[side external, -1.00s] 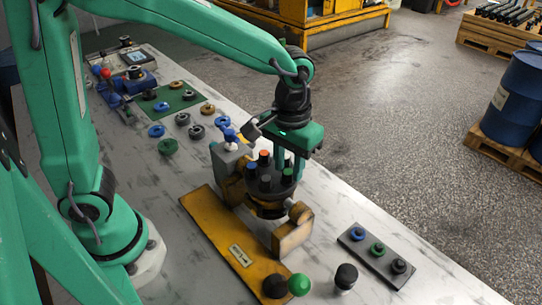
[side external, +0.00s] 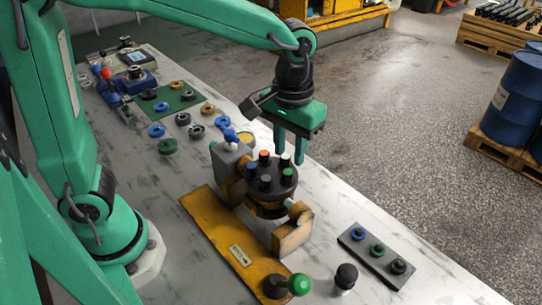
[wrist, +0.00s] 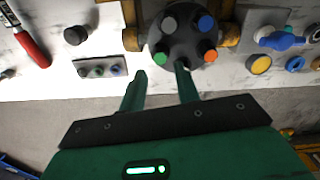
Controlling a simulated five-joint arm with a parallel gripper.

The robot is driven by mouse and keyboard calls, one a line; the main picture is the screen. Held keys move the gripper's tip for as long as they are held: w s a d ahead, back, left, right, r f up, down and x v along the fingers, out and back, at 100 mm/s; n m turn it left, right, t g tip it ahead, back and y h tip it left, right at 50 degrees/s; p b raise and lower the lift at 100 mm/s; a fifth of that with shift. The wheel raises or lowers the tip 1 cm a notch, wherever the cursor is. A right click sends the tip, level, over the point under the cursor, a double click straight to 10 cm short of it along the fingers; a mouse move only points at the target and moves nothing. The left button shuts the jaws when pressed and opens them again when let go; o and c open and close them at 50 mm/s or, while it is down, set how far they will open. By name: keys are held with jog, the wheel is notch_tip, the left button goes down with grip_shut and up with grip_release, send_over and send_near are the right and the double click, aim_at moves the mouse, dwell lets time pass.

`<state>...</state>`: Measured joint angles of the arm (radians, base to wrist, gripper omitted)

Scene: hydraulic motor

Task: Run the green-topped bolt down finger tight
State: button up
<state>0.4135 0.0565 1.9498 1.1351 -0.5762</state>
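The green-topped bolt (wrist: 160,57) stands in the round dark motor cover, at the edge facing my gripper in the wrist view. It is small in the side view (side external: 287,172), at the cover's right. The motor cover (wrist: 187,40) also carries grey, blue and orange-topped bolts; it shows in the side view (side external: 268,191) too. My gripper (wrist: 159,69) is open and empty, fingers apart. In the side view my gripper (side external: 291,157) hangs just above and behind the green-topped bolt. How far the bolt is seated cannot be told.
The motor sits in a yellow fixture (side external: 215,222). A dark strip (side external: 372,262) with several coloured rings lies to the right. A green knob (side external: 299,284) and a black knob (side external: 346,276) stand in front.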

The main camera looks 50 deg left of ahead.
jog(key=shift+r, duration=1.05)
jog(key=shift+s+a+r, duration=0.2)
jog(key=shift+a+r, duration=0.05)
jog(key=shift+a, duration=0.2)
jog(key=s+a+r+m+t, duration=0.1)
jog(key=s+a+t, duration=0.4)
jog(key=s+a, duration=0.6)
jog(key=a, duration=0.3)
jog(key=shift+r+m+t, duration=0.15)
jog(key=shift+m+t, duration=0.15)
jog(key=shift+m, duration=0.1)
